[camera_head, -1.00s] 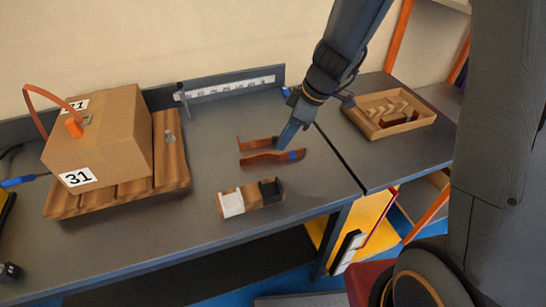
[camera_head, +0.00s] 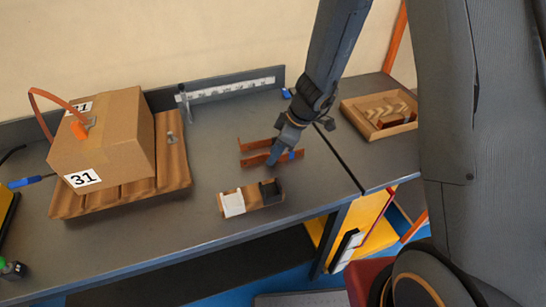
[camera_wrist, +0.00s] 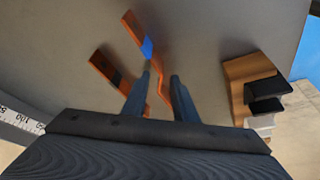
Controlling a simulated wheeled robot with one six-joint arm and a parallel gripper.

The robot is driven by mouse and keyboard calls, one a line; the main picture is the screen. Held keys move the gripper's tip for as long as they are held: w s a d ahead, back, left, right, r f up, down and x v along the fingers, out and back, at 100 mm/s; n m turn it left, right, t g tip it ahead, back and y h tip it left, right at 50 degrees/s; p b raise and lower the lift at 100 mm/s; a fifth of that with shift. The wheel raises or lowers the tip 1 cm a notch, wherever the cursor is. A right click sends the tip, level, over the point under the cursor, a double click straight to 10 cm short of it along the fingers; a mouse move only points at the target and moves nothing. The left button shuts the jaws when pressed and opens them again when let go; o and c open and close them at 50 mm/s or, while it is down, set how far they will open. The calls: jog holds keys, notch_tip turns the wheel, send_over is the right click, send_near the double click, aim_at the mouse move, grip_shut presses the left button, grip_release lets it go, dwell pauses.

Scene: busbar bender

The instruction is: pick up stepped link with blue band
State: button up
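In the wrist view the link (camera_wrist: 134,29) runs from upper left down towards the space between my fingers. A second copper bar (camera_head: 256,145) with a dark band lies behind, beside the link.
A wooden block (camera_head: 249,198) with white and black parts sits in front. A cardboard box (camera_head: 112,140) stands on a slatted wooden pallet (camera_head: 174,170) at left. A wooden tray (camera_head: 360,122) holding parts is at right. A scale strip (camera_head: 230,89) runs along the back.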

grip_shut()
